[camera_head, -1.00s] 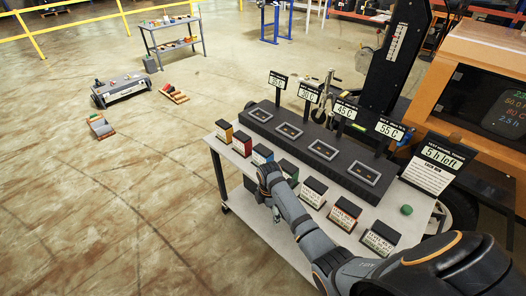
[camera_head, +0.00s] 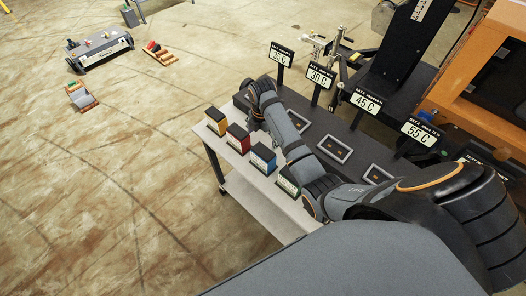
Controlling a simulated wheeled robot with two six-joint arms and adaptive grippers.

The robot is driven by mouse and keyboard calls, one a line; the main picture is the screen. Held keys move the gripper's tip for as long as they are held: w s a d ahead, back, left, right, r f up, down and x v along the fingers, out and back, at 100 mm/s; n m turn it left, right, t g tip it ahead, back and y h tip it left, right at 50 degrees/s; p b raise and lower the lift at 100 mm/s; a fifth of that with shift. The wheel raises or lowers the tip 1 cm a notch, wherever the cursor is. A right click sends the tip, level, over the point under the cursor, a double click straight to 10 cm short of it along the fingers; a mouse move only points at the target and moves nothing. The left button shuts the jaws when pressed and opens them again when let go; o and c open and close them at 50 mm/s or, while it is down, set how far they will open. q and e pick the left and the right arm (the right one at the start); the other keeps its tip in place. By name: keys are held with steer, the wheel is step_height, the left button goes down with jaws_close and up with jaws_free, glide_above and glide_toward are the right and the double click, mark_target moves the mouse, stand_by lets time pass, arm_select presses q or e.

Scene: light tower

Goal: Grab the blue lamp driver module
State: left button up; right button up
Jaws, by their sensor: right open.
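The blue lamp driver module (camera_head: 262,161) stands on the cart top in a front row, between the red module (camera_head: 237,139) and the green module (camera_head: 287,182). It has a black top and a pale label. A yellow module (camera_head: 216,122) stands at the row's left end. My right gripper (camera_head: 252,122) is small in the view and partly hidden by its own wrist. It is open, behind the red and yellow modules and apart from the blue one. My right forearm passes behind the blue module and partly covers the green one's surroundings. My left gripper is out of view.
A dark block with framed slots (camera_head: 335,148) lies behind the modules. Temperature signs, such as 30 C (camera_head: 320,76) and 45 C (camera_head: 366,101), stand along its back. An orange machine (camera_head: 462,85) is at right. The floor at left is mostly open.

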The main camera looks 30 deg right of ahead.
mark_target(263, 151)
steer(key=f, duration=0.2)
steer(key=shift+s+a+f, duration=0.1)
steer(key=shift+s+f, duration=0.2)
steer(key=shift+s, duration=0.05)
steer(key=f, duration=0.1)
steer(key=f+p, duration=0.1)
steer(key=f, duration=0.1)
steer(key=shift+w+d, duration=0.25)
steer(key=shift+w, duration=0.05)
step_height(263, 151, down, 4)
steer(key=shift+s+r+p, duration=0.15)
steer(key=shift+r+p, duration=0.1)
steer(key=shift+p, duration=0.3)
steer(key=shift+f, duration=0.2)
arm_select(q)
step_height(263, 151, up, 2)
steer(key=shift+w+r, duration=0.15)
arm_select(e)
steer(key=shift+r, duration=0.1)
steer(key=c, duration=1.4)
